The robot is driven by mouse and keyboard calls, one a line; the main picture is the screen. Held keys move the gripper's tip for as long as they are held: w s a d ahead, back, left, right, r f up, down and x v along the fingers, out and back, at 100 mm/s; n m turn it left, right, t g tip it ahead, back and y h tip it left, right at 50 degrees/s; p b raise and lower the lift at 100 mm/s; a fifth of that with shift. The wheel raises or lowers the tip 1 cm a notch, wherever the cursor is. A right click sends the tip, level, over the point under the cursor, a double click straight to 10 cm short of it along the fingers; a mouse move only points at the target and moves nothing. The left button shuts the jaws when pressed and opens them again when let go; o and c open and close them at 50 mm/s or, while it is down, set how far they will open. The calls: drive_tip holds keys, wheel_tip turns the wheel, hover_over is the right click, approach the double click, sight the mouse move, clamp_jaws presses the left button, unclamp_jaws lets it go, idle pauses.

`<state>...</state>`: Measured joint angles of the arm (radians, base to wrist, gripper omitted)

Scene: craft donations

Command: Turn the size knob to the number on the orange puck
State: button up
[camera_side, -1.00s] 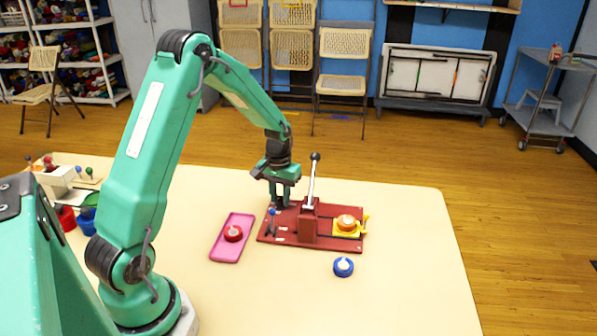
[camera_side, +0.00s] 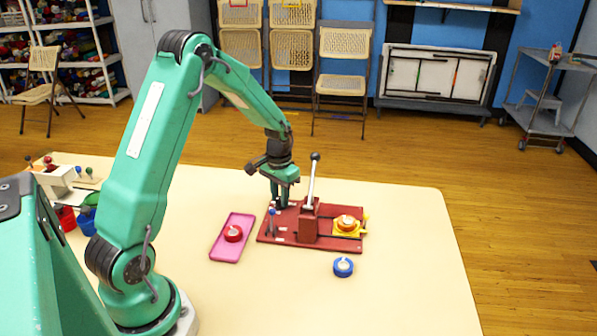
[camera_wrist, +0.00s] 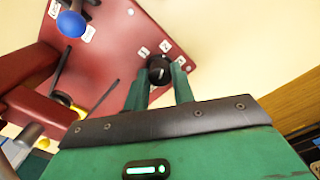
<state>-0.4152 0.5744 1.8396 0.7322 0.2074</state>
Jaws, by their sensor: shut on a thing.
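The size knob (camera_wrist: 158,70) is black with a pale pointer line, near the far edge of the red press base (camera_wrist: 118,25) in the wrist view. My gripper (camera_wrist: 160,80) is shut on the knob, one finger on each side; in the side view my gripper (camera_side: 280,203) reaches down at the back left of the base and hides the knob.
A press lever (camera_side: 312,180) stands upright beside my gripper. A blue-topped stick (camera_wrist: 71,24) rises from the base. A red puck (camera_side: 233,233) lies on a pink tray (camera_side: 226,252). A blue puck (camera_side: 343,267) lies in front of the base. The right of the table is clear.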

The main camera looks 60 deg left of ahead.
sight(279, 198)
drive_tip(key=o, duration=1)
drive_tip(key=shift+r, duration=0.1)
drive_tip(key=shift+a+r, duration=0.1)
drive_tip(key=shift+r, duration=3.7)
drive_tip(key=shift+s+d+r, duration=0.1)
drive_tip(key=shift+d+r, duration=0.2)
drive_tip(key=shift+r, duration=0.1)
drive_tip(key=s+d+r+m+t, duration=0.1)
drive_tip(key=s+d+r+t, duration=0.2)
drive_tip(key=s+d+r, duration=0.7)
drive_tip(key=s+d+r+m+t, duration=0.1)
drive_tip(key=s+d+r, duration=0.3)
drive_tip(key=s+d, duration=0.4)
drive_tip(key=shift+s+t, duration=0.55)
drive_tip(key=shift+t, duration=0.25)
